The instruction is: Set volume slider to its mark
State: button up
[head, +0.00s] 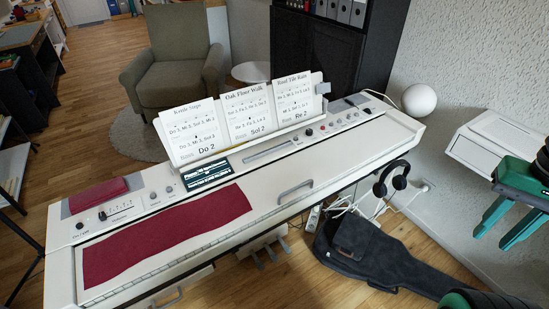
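The white digital piano (235,200) runs diagonally across the head view. Its left panel carries a small slider area (118,208) with a dark knob (102,215) and printed marks. A long pale slot (272,151) lies right of the display (207,173). The labels are too small to read, so I cannot tell which control is the volume slider or where its mark is. My gripper (491,241), with green fingers, is at the right edge, far from these controls. Its fingers are apart with nothing between them.
A red cloth (165,232) covers part of the piano's front. Song sheets (240,112) stand on top. Headphones (391,178) hang at the right end, above a dark guitar bag (365,252). A white wall shelf (492,140) is near my gripper. An armchair (180,60) stands behind.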

aim_at(102, 215)
jog(key=u, duration=1.75)
jog(key=k, duration=1.3)
jog(key=u, duration=0.2)
jog(key=i, duration=1.75)
jog(key=z, duration=0.3)
